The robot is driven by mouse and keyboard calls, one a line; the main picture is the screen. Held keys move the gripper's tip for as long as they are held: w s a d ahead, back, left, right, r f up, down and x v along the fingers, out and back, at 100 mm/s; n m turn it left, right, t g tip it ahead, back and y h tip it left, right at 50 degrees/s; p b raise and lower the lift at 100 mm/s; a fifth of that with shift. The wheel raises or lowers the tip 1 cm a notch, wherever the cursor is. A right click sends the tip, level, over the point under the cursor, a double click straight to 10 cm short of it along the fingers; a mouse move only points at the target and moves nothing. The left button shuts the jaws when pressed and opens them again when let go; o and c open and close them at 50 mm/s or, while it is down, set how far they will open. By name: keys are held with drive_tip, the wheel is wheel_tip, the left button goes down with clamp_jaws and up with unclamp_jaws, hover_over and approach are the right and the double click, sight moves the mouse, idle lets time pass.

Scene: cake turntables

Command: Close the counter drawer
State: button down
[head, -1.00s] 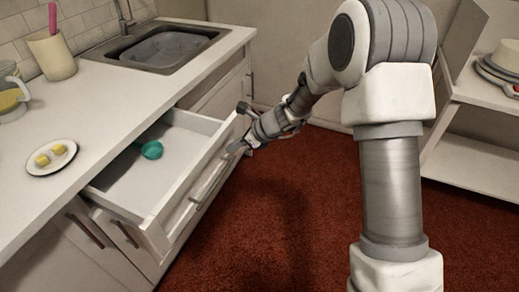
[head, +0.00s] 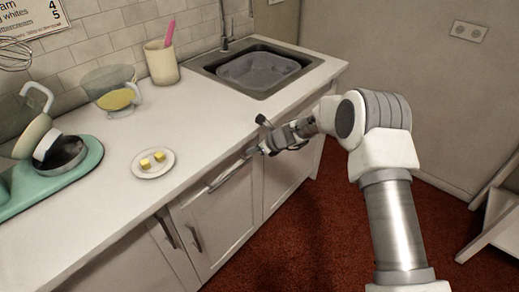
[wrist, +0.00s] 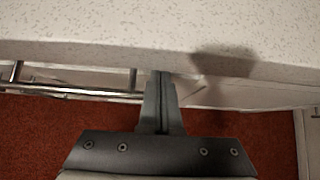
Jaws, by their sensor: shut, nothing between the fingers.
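The counter drawer (head: 212,200) is under the worktop edge. Its front looks about flush with the cabinet fronts, and no interior shows in the head view; a small remaining gap cannot be judged. Its metal bar handle (wrist: 85,92) runs left of my fingers in the wrist view, just below the counter edge. My gripper (head: 250,153) is shut and empty, with its fingertips (wrist: 162,76) at the drawer front near the handle's right end. Whether they touch it cannot be told. The teal scoop inside the drawer is hidden.
The counter (head: 205,125) overhangs closely above my fingers. On it are a plate with yellow cubes (head: 152,163), a glass jug (head: 117,95), a utensil crock (head: 161,62) and a teal tray (head: 85,168). The sink (head: 255,68) lies behind. The red floor (head: 300,235) is clear.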

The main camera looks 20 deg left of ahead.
drive_tip(key=shift+w+a+r, duration=0.15)
drive_tip(key=shift+w+a, duration=0.1)
drive_tip(key=shift+a, duration=0.4)
drive_tip(key=shift+a+r, duration=0.1)
